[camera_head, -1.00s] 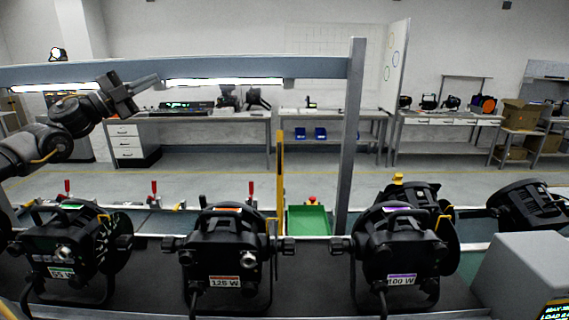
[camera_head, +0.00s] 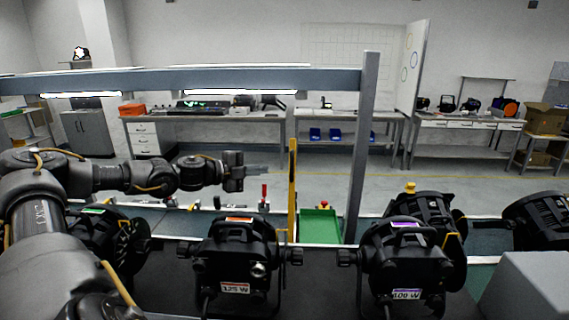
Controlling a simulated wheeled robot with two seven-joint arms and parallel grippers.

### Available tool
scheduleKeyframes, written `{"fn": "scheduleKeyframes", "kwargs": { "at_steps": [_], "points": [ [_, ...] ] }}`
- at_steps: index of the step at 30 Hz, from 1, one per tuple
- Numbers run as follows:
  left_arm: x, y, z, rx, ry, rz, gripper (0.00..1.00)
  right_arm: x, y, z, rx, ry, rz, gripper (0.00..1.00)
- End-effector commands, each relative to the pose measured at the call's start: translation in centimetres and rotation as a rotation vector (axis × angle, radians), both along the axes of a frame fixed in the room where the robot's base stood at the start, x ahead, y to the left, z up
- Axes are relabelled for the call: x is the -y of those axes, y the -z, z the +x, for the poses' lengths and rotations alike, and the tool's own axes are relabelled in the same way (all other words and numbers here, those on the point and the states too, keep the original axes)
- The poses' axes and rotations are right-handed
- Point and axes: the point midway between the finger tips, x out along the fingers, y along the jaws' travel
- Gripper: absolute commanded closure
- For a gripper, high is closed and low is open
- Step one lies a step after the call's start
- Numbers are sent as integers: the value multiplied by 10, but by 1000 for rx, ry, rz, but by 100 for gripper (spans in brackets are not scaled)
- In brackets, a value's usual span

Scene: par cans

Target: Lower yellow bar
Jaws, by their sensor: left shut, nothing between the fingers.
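The yellow bar (camera_head: 292,190) stands upright near the middle of the head view, behind the row of par cans and just left of the green tray. My left gripper (camera_head: 266,171) is shut and empty. It points right, with its fingertips a little left of the bar's upper half; a gap shows between them in the picture, and I cannot tell the distance in depth. My left arm comes in from the lower left and hides part of the leftmost par can. My right gripper is not in view.
Black par cans stand in front, one labelled 125 W (camera_head: 236,255) and one labelled 100 W (camera_head: 408,250). A green tray (camera_head: 320,226) lies right of the bar. A grey post (camera_head: 364,150) and overhead beam (camera_head: 200,80) frame the space. A grey box (camera_head: 525,285) is at lower right.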

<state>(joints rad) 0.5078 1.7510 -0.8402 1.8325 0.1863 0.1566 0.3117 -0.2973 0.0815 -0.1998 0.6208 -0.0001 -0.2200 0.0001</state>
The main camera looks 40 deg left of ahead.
Motion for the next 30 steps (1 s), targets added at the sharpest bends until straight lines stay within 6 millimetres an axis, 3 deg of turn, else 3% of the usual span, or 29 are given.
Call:
{"fn": "scheduleKeyframes", "kwargs": {
  "at_steps": [1, 12, 15, 21, 30],
  "points": [
    [3, -5, 9, 3, 1, -6, 100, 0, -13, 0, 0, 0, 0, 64],
    [24, 5, 74, 3, 1, -5, 100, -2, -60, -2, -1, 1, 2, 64],
    [14, 12, 85, 2, -3, -3, 100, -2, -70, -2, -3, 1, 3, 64],
    [5, 21, 99, 0, -1, -1, 100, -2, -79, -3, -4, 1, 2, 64],
    [3, 25, 103, 1, -1, 0, 100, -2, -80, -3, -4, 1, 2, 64]
  ]
}}
